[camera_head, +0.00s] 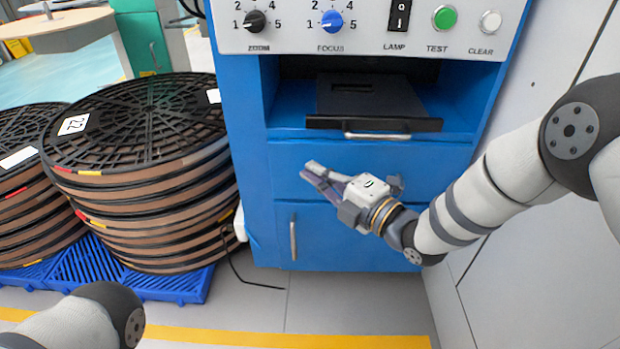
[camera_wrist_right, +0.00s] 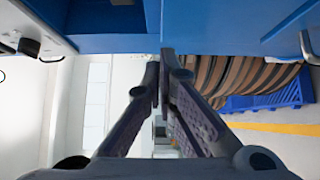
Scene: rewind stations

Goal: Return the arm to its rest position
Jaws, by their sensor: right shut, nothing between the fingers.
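My right arm (camera_head: 480,200) comes in from the right in the head view. Its gripper (camera_head: 312,174) is in front of the blue cabinet (camera_head: 360,240), below the drawer shelf, pointing left. The fingers are shut with nothing between them. In the right wrist view the two fingers (camera_wrist_right: 160,75) meet at their tips. My left arm (camera_head: 85,322) shows only as a link at the lower left; its gripper is out of the picture.
The cabinet carries a control panel (camera_head: 370,30) with knobs and buttons, and a dark tray (camera_head: 375,123) with a handle. Stacks of black-topped reels (camera_head: 140,120) stand on a blue pallet (camera_head: 185,286) at left. A grey wall (camera_head: 555,260) is close at right. Floor in front is clear.

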